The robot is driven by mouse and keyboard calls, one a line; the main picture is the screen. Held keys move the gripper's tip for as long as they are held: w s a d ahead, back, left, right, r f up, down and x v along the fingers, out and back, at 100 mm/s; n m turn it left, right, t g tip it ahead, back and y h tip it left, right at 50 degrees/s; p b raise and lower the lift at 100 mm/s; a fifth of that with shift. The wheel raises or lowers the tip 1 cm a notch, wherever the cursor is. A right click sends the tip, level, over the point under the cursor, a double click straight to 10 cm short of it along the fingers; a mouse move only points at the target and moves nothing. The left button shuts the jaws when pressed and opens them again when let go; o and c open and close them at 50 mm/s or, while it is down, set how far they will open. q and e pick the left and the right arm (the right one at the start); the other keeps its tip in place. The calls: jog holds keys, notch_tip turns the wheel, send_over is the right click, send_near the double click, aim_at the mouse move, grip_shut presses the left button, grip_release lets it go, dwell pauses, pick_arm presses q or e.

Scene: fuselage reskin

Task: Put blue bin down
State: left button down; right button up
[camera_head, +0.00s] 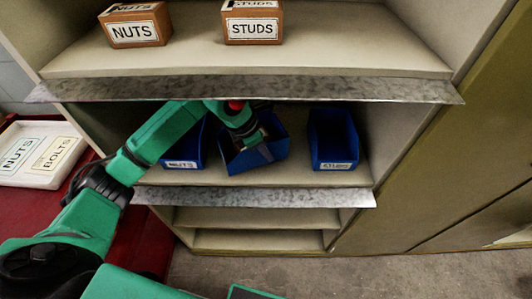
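A blue bin (238,164) is in the middle of the shelf's second level, turned and slightly tilted compared with the bins beside it. My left gripper (262,148) reaches in from the left and is at the bin's front wall, with a grey finger over the front face. It appears shut on that wall. Whether the bin's bottom touches the shelf board (290,178) cannot be told. The front label is hidden. My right gripper is not in view.
A blue bin labelled NUTS (182,156) stands to the left, and a blue bin labelled STUDS (333,142) to the right. Brown NUTS (134,27) and STUDS (253,25) boxes are above. Metal strips (330,90) edge the shelves. A white tray (40,152) is at left.

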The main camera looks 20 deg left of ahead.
pick_arm(q)
jog(key=shift+f, duration=0.7)
jog(key=shift+f, duration=0.1)
jog(key=c, duration=1)
grip_release()
jog(key=shift+c, duration=0.2)
